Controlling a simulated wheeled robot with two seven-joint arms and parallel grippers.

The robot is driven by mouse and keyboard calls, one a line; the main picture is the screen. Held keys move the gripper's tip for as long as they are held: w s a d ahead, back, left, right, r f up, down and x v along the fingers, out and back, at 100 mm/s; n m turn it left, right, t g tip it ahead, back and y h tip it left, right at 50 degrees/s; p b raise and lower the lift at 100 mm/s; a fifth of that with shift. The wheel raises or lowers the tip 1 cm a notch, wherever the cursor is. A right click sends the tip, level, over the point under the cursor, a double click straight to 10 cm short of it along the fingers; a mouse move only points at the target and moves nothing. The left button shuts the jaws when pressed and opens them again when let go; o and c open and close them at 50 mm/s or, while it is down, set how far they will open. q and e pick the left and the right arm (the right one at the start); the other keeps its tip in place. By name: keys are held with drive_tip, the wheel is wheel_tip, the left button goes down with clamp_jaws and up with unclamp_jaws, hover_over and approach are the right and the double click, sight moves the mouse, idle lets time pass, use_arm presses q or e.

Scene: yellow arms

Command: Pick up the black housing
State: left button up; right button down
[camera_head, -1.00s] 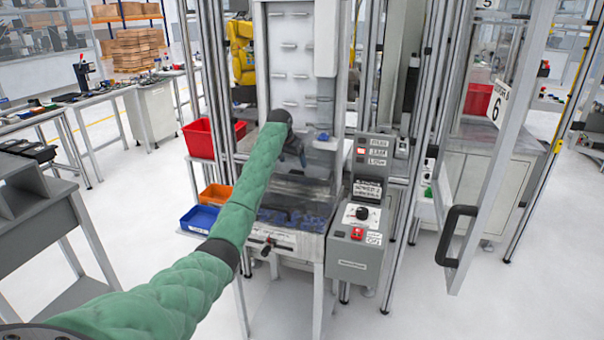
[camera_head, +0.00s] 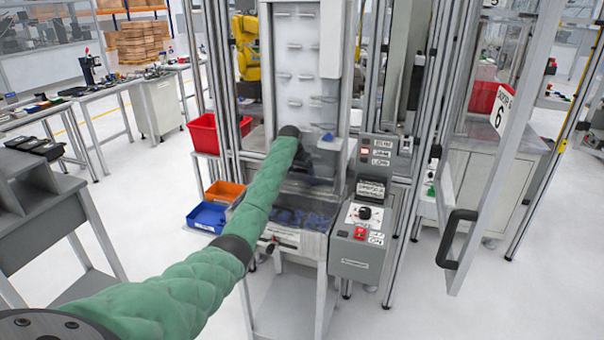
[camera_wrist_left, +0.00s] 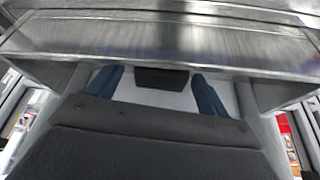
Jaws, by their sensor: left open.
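A small black block, which looks like the black housing (camera_wrist_left: 161,79), shows in the left wrist view against a white surface. My left gripper (camera_wrist_left: 156,74) is open, with one blue finger on each side of the block and a pale gap on both sides. I cannot tell how far the block lies beyond the fingertips. In the head view my green-sleeved left arm reaches into the workstation, and its dark wrist end mostly hides the gripper. I cannot make out the housing there. My right gripper is not in view.
A metal ledge (camera_wrist_left: 165,38) crosses above the fingers in the wrist view. The station has a control box (camera_head: 361,240) at right and an open framed door (camera_head: 490,150). Red (camera_head: 203,134), orange (camera_head: 224,190) and blue (camera_head: 206,217) bins stand at its left.

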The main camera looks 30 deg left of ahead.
use_arm(q)
drive_tip(key=shift+f, duration=0.15)
drive_tip(key=c, duration=1.1)
drive_tip(key=shift+r, duration=0.2)
